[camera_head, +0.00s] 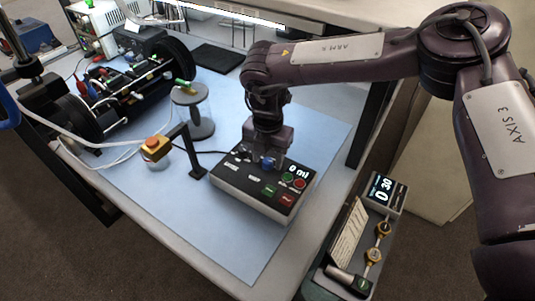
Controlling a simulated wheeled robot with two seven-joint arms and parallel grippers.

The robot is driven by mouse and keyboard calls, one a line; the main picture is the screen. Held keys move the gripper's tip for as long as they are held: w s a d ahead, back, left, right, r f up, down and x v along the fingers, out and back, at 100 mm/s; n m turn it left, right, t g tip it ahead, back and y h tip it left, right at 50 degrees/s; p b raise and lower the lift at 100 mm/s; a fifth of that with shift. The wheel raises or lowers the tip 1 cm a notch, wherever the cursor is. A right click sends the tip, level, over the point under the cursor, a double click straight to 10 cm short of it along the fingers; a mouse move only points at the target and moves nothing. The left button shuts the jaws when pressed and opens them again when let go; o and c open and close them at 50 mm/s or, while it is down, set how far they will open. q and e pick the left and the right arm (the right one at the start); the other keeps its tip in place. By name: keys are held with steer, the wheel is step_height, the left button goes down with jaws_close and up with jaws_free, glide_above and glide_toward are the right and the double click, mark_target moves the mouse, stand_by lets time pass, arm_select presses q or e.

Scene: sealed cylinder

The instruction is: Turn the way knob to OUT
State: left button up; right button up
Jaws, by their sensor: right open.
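A control box (235,190) with a dark sloped top sits on the blue mat. Its top carries a small display reading about 0 ml, green and red buttons, and small knobs at the back. My left gripper is not in view.
A black-ended cylinder rig (120,95) with hoses fills the back left. A side tray (335,270) with a display and brass fittings is at the lower right.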

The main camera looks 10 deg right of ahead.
steer(key=c, duration=1)
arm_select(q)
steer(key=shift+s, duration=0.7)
